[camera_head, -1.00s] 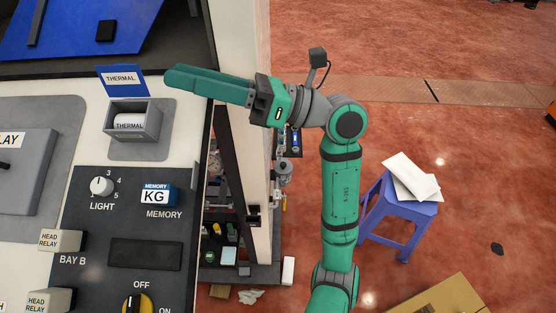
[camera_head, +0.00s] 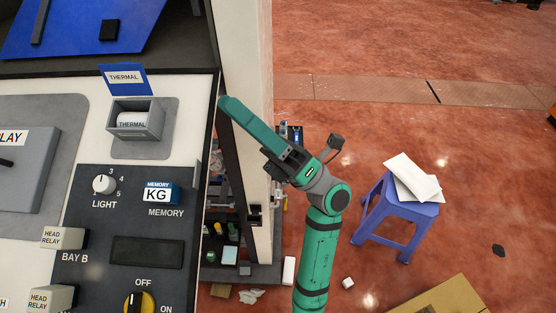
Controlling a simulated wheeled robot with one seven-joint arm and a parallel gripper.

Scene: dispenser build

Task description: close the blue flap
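The blue flap (camera_head: 124,79), labelled THERMAL, stands raised at the back edge of a small grey box (camera_head: 148,134) on the panel. A white roll (camera_head: 133,119) labelled THERMAL shows inside the open box. My gripper (camera_head: 227,104) is right of the flap and box, beyond the panel's right edge, and touches neither. Its green fingers look pressed together along their length with nothing between them.
The control panel (camera_head: 95,215) carries a LIGHT knob (camera_head: 104,184), a blue MEMORY block (camera_head: 161,193) and a yellow-and-black OFF/ON switch (camera_head: 139,302). A white post (camera_head: 246,60) stands beside it. A blue stool (camera_head: 400,209) with papers stands at the right.

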